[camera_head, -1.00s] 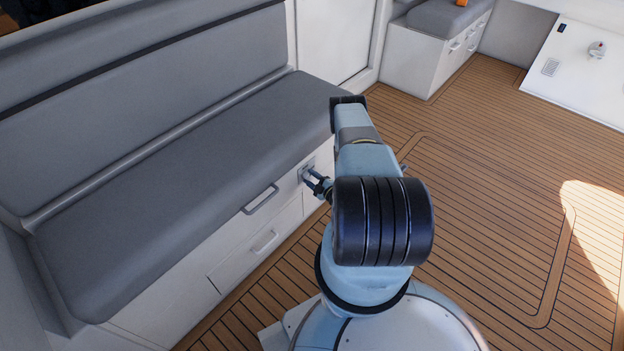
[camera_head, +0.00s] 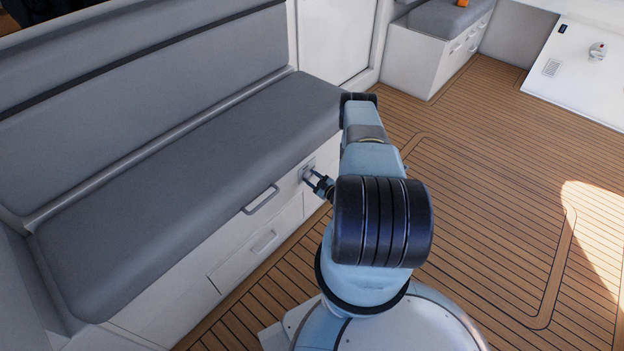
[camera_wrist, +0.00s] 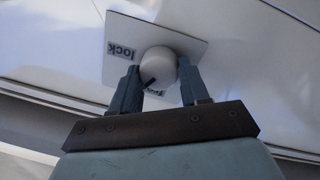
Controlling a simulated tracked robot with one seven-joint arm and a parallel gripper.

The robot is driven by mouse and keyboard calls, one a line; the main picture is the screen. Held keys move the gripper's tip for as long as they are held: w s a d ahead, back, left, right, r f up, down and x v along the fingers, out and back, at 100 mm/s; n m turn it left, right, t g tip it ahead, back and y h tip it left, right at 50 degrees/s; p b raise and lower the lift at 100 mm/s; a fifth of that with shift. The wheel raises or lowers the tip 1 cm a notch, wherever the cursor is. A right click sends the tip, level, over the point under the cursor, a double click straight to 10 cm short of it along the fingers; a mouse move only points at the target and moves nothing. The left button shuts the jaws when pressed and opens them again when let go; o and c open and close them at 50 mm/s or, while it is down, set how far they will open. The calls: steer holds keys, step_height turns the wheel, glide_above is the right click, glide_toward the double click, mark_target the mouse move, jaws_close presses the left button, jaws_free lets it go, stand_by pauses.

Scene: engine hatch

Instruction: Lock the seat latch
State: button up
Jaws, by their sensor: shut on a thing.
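The plate has an upside-down "lock" label (camera_wrist: 122,50) to the knob's upper left. A second label below the knob is mostly hidden. A dark mark on the knob points to the lower left, away from the "lock" label. My gripper (camera_wrist: 160,76) is shut on the knob, one finger on each side. In the head view my gripper (camera_head: 315,182) is at the front panel of the grey bench seat (camera_head: 190,185), near its right end; the knob is hidden there.
A drawer handle (camera_head: 261,200) sits left of my gripper, with another handle (camera_head: 264,242) lower down. The wooden deck (camera_head: 490,210) to the right is clear. A white panel with a knob (camera_head: 585,65) and a second seat (camera_head: 442,20) are farther back.

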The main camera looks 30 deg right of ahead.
steer(key=m, duration=0.6)
steer(key=shift+d+g, duration=0.25)
steer(key=shift+g, duration=0.05)
steer(key=m+y, duration=0.1)
steer(key=m, duration=0.4)
steer(key=shift+d, duration=0.1)
steer(key=shift+f+m, duration=0.1)
steer(key=shift+m, duration=0.2)
steer(key=o, duration=1)
steer(key=shift+o, duration=0.2)
steer(key=v, duration=1.3)
steer(key=shift+s+r, duration=0.25)
steer(key=shift+s, duration=0.05)
steer(key=shift+d, duration=0.15)
